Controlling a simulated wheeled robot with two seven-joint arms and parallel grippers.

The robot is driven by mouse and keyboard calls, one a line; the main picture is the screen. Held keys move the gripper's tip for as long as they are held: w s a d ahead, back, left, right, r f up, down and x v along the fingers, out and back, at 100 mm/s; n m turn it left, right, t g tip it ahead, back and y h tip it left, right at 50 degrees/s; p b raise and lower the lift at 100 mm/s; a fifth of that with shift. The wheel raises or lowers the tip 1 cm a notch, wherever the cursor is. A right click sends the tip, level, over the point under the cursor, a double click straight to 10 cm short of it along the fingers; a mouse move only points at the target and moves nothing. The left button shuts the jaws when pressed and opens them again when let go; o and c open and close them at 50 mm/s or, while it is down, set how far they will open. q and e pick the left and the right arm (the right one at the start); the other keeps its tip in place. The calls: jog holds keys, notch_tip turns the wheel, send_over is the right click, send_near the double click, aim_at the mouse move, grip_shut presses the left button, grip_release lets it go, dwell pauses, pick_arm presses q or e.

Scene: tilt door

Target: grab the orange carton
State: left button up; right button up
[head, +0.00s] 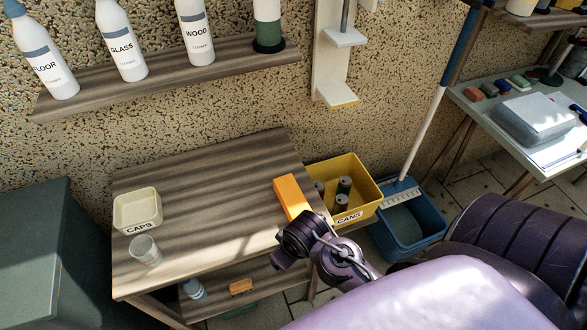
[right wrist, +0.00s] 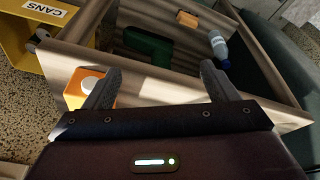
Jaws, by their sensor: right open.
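The orange carton (head: 291,198) stands near the right edge of the wooden table (head: 215,190). My right gripper (head: 285,255) is by the table's front right corner, just in front of the carton in the head view. In the right wrist view, the open right gripper (right wrist: 158,85) has nothing between its fingers. The carton (right wrist: 77,95) shows there at the left, partly hidden by the left finger and outside the gap. I cannot tell whether that finger touches it. My left gripper is not in view.
A yellow CANS bin (head: 360,178) with several cans is right of the table, beside a blue bucket (head: 425,215). A CAPS tray (head: 150,205) and a clear cup (head: 145,250) are at the table's left. A lower shelf holds a green object (right wrist: 148,45) and a bottle (right wrist: 218,45).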

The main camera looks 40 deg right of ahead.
notch_tip(320, 180, up, 8)
jog(key=w+n+t+p, duration=0.1)
jog(key=n, duration=0.2)
jog(key=n+h, duration=0.1)
jog(key=n, duration=2.7)
send_over(294, 198)
jog(key=s, duration=0.3)
jog(key=shift+w+a+f, duration=0.1)
jog(key=shift+a+f, duration=0.1)
jog(key=shift+f, duration=0.25)
jog(key=shift+w+a+f, duration=0.1)
jog(key=shift+a+f, duration=0.1)
jog(key=shift+f, duration=0.2)
jog(key=shift+w+d+f, duration=0.1)
jog(key=shift+d+f, duration=0.35)
jog(key=shift+f, duration=0.35)
jog(key=x, duration=0.6)
jog(key=shift+w+a+r, duration=0.1)
jog(key=shift+w+a, duration=0.15)
jog(key=c, duration=1.1)
jog(key=shift+o, duration=0.2)
jog(key=shift+r, duration=0.15)
